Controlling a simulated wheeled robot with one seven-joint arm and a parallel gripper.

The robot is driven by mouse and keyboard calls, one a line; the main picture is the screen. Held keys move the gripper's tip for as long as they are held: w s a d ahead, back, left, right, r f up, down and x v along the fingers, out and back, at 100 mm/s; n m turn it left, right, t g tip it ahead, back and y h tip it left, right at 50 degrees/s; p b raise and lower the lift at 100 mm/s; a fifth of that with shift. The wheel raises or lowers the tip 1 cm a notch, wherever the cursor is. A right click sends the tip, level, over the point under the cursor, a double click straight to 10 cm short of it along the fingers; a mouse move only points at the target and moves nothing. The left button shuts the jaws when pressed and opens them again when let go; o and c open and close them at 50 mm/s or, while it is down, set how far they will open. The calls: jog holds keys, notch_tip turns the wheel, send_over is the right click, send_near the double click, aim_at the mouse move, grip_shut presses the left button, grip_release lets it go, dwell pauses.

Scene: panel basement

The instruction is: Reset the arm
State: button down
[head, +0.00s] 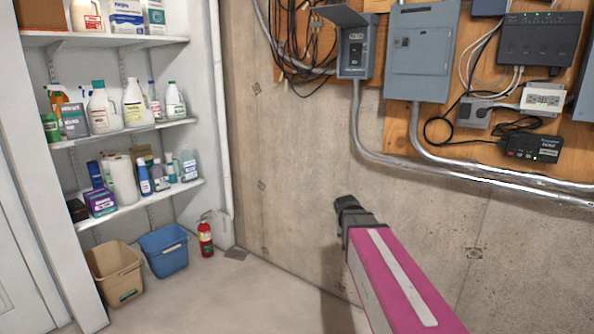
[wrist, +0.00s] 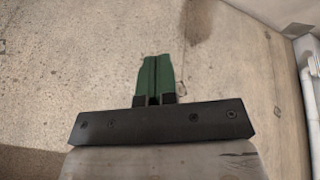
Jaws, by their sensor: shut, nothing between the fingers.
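My pink arm reaches up from the lower right in the head view, in front of the bare concrete wall (head: 300,160). Its dark end shows near the middle of that view, but the fingers cannot be made out there. In the wrist view the two green fingers of my gripper (wrist: 155,62) are pressed together with nothing between them. Bare concrete (wrist: 85,75) lies beyond the fingertips, with no object near them.
A grey switch box (head: 355,50) with a raised lid, a closed grey panel (head: 420,52) and metal conduits hang on the wall. Shelves (head: 125,134) of bottles stand left. A tan bin (head: 116,272), blue bin (head: 165,252) and fire extinguisher (head: 205,238) stand below. Middle floor is clear.

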jog(key=s+a+f+n+g+y, duration=0.1)
jog(key=s+f+g+y, duration=0.1)
jog(key=s+f, duration=1)
jog(key=s+g, duration=0.1)
jog(key=s, duration=0.2)
jog(key=shift+s+a+g+y, duration=0.2)
jog(key=shift+g+y, duration=0.1)
